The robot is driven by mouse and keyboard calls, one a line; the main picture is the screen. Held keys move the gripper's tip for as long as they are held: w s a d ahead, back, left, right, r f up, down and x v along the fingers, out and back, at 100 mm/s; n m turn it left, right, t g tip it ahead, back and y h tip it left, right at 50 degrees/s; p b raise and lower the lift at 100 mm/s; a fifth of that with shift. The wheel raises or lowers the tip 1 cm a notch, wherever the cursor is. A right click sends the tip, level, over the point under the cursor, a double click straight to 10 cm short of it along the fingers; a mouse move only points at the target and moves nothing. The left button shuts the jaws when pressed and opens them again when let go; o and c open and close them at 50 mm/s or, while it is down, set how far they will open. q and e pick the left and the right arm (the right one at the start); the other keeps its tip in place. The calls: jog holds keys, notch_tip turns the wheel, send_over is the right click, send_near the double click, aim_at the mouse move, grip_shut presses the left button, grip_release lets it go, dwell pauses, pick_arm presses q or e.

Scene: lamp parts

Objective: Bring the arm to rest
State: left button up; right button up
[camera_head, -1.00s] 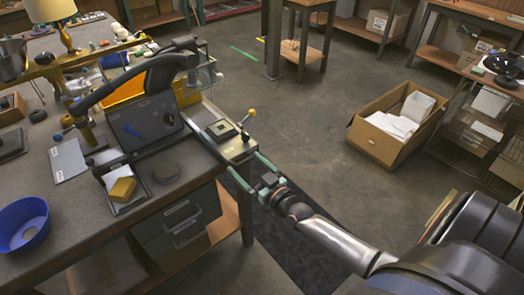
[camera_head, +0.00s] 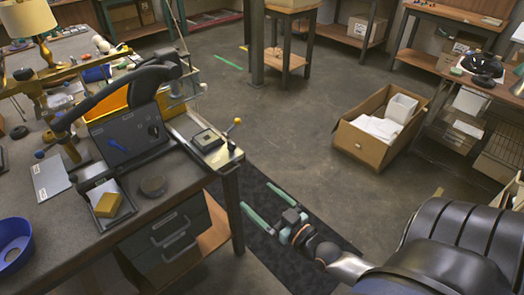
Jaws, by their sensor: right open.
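My right gripper (camera_head: 255,195) is open and empty, its two green fingers spread apart. It is off the right end of the workbench (camera_head: 170,205), over the floor and dark mat, and points toward the upper left. My right arm comes in from the lower right. My left gripper is not in view. A lamp with a cream shade (camera_head: 27,18) stands at the far left of the bench.
On the bench are a blue bowl (camera_head: 14,243), a tray with a yellow sponge (camera_head: 107,204), a dark round puck (camera_head: 152,186) and a machine with a black curved arm (camera_head: 120,97). An open cardboard box (camera_head: 360,143) stands on clear floor.

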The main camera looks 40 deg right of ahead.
dwell(0.3)
jog(key=s+a+f+n+g+y, duration=0.1)
jog(key=s+a+f+g, duration=0.7)
jog(key=s+a+f, duration=0.3)
jog(key=a+f, duration=0.3)
jog(key=f, duration=0.1)
jog(key=shift+s+n+g+y, duration=0.3)
jog(key=shift+g, duration=0.1)
